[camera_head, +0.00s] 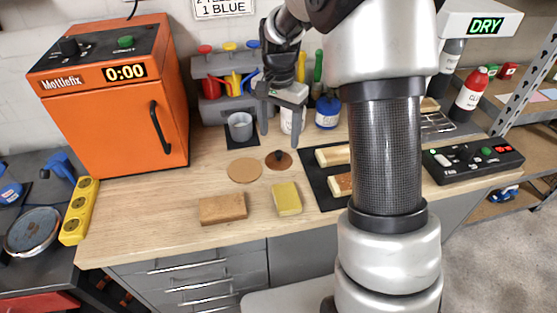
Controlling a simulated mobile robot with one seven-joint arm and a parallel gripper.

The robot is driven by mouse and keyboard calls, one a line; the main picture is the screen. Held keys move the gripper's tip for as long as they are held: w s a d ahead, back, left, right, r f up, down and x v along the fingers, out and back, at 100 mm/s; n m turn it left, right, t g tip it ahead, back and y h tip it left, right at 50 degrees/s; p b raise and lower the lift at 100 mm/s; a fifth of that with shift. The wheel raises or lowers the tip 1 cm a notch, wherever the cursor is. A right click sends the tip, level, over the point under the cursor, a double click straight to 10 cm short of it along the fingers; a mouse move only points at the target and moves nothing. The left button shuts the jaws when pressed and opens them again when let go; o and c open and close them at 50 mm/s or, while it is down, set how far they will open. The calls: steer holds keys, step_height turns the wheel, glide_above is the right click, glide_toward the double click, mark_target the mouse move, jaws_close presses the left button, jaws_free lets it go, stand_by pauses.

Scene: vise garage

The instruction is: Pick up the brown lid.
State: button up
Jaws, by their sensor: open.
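The brown lid (279,161) is a small round disc with a dark knob, lying flat on the wooden workbench (160,212). My gripper (279,138) is open and points down. Its two fingers are spread, and in the picture they are just above and behind the lid, with no visible contact. Nothing is seen held between the fingers. A white jar (286,121) shows partly behind the gripper. The exact height of the fingertips above the bench is hard to tell.
A cork disc (244,170) lies just left of the lid. A brown block (222,209) and a yellow sponge (287,199) lie in front. A grey cup (240,127) and blue jar (327,113) stand behind. A dark tray (320,187) with wooden pieces is at right.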

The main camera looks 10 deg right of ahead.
mark_target(279, 153)
steer(key=shift+s+a+f+b, duration=0.1)
steer(key=shift+s+f+b, duration=0.1)
steer(key=shift+f, duration=1.55)
steer(key=shift+s+f+b, duration=0.1)
steer(key=shift+f+b, duration=0.1)
steer(key=shift+f, duration=1.55)
steer(key=c, duration=1.6)
steer(key=shift+s, duration=0.1)
jaws_close()
steer(key=shift+f, duration=0.1)
